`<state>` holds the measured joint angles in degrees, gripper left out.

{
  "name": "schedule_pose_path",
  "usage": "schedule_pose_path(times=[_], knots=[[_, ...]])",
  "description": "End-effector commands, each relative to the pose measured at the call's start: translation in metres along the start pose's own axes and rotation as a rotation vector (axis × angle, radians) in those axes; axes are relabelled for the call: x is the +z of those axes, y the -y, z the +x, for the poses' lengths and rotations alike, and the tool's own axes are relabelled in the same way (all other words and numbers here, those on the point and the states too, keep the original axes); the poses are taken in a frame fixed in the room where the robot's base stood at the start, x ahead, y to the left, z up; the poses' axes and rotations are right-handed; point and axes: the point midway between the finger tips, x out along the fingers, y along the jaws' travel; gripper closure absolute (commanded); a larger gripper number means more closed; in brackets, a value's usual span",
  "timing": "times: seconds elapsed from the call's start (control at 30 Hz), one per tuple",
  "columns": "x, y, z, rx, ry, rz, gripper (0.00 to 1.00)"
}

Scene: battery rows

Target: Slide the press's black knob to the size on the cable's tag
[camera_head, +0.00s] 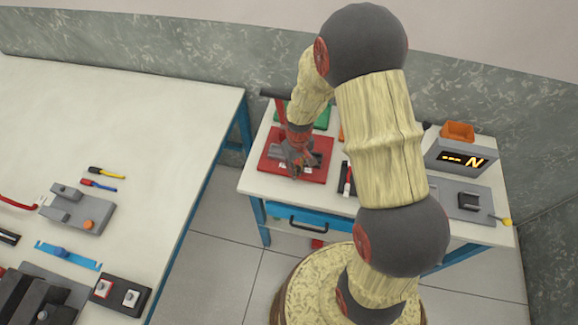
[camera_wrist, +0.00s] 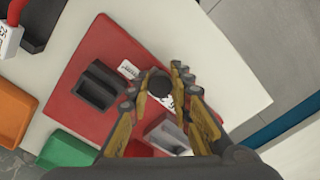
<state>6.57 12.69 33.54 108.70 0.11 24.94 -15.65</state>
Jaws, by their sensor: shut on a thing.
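The press is a red base plate (camera_head: 318,172) with a dark grey block on it, on the far workbench. In the wrist view the red plate (camera_wrist: 90,45) carries a dark ribbed block (camera_wrist: 101,85) and a light grey block (camera_wrist: 168,133). The round black knob (camera_wrist: 158,83) sits between my gripper's fingertips (camera_wrist: 160,90), which are shut on it. White printed labels (camera_wrist: 128,69) show beside the knob, partly covered by the fingers; I cannot read them. A red cable end with a white tag (camera_wrist: 9,40) lies at the upper left; its print is too small to read.
A green bin (camera_wrist: 68,150) and an orange bin (camera_wrist: 14,112) stand beside the press. A grey device with a lit display (camera_head: 463,159) is at the right of the bench. A separate white table (camera_head: 150,110) with tools is at the left.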

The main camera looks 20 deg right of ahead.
Motion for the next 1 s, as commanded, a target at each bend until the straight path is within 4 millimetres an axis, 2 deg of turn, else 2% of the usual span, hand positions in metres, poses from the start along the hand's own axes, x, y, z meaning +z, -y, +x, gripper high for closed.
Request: schedule_pose_path(times=[0.2,0.23,0.53,0.87,1.0], knots=[[0.002,-0.001,0.001,0.000,0.004,0.000,1.00],[0.002,-0.001,0.001,0.000,0.004,0.000,0.78],[0.002,-0.001,0.001,0.000,0.004,0.000,0.61],[0.001,-0.001,-0.001,0.000,0.002,0.000,0.60],[0.000,-0.001,-0.013,0.001,-0.001,0.000,0.60]])
